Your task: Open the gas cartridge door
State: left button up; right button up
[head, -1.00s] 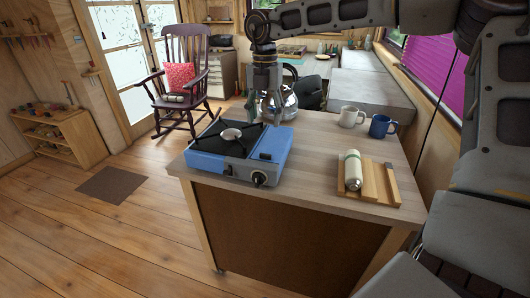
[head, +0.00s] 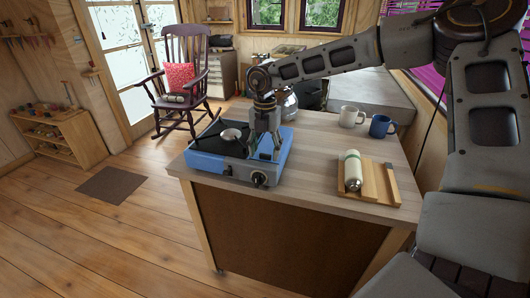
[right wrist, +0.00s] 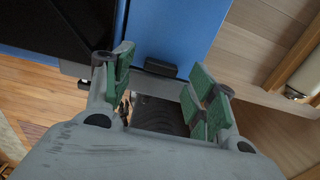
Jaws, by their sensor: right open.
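The blue camping stove (head: 208,163) sits on the near left part of the counter, with a small metal bowl (head: 231,134) on its dark top. Its gas cartridge door (head: 287,143) is the blue lid on the right side and looks shut. In the right wrist view the blue lid (right wrist: 175,30) has a dark tab (right wrist: 160,68) at its edge. My right gripper (head: 266,156) points down over the front of the lid and partly hides it. Its green-padded fingers (right wrist: 160,82) are open, one on each side of the tab; I cannot tell whether they touch. My left gripper is not in view.
A metal kettle (head: 288,108) stands behind the stove, partly hidden by my arm. A white mug (head: 350,116) and a blue mug (head: 382,126) stand at the right. A pale cartridge (head: 352,171) lies on a wooden rack (head: 378,186). The counter between stove and rack is clear.

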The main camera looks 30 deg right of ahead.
jog(key=shift+f, duration=0.65)
grip_shut()
